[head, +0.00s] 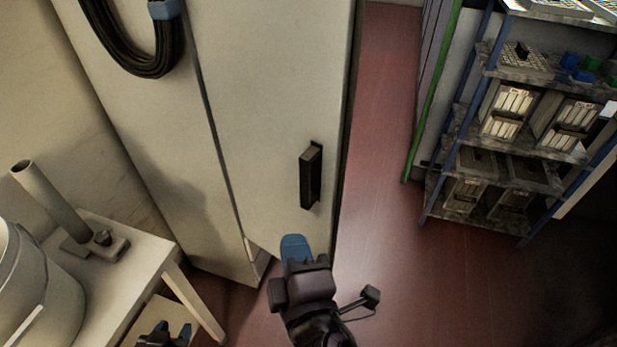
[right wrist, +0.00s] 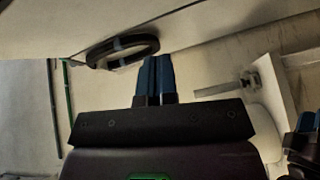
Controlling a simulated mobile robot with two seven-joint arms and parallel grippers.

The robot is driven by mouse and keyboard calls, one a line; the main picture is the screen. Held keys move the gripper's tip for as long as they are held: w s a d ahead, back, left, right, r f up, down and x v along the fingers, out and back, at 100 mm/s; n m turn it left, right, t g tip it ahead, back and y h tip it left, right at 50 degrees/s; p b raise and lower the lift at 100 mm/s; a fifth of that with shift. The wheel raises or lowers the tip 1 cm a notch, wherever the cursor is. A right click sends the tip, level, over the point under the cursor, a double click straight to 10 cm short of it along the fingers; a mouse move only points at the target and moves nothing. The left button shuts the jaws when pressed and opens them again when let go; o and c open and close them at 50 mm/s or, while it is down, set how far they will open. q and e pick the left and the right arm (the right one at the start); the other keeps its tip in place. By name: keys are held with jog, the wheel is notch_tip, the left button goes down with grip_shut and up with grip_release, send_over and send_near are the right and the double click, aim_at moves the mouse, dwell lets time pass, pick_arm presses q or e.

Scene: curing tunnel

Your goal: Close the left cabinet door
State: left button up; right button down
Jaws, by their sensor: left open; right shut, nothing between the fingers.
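The pale cabinet door (head: 265,110) with a black handle (head: 311,177) fills the middle of the head view. A dark seam separates it from the pale cabinet panel (head: 165,130) at its left. A narrow wedge-shaped gap shows at the door's lower left corner, so the door looks slightly ajar. My right gripper (head: 294,246) is shut and empty by the door's bottom edge, below the handle; I cannot tell if it touches. Its fingers are together in the right wrist view (right wrist: 157,78). My left gripper (head: 168,334) is open and empty at the bottom left, away from the door.
A coiled black cable (head: 140,55) hangs on the left panel. A white table (head: 120,260) with a tube fixture (head: 50,205) stands at the lower left, close to my left gripper. A loaded shelf rack (head: 465,140) stands at the right. The red floor (head: 385,200) between is clear.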

jog(key=n+h, duration=0.1)
jog(key=p, duration=0.1)
send_near(303, 169)
jog(key=w+a, duration=0.2)
jog(key=w, duration=0.3)
jog(key=shift+w+d+f+n+t, duration=0.15)
jog(key=shift+w, duration=0.2)
jog(key=shift+w+d+f+n+t, duration=0.1)
jog(key=shift+w+d+n+t, duration=0.05)
jog(key=shift+w, duration=0.2)
pick_arm(q)
jog(key=shift+w+r, duration=0.25)
jog(key=shift+r, duration=0.3)
jog(key=shift+w+r, duration=0.2)
jog(key=shift+r, duration=0.35)
jog(key=shift+p, duration=0.3)
pick_arm(e)
jog(key=shift+w, duration=0.1)
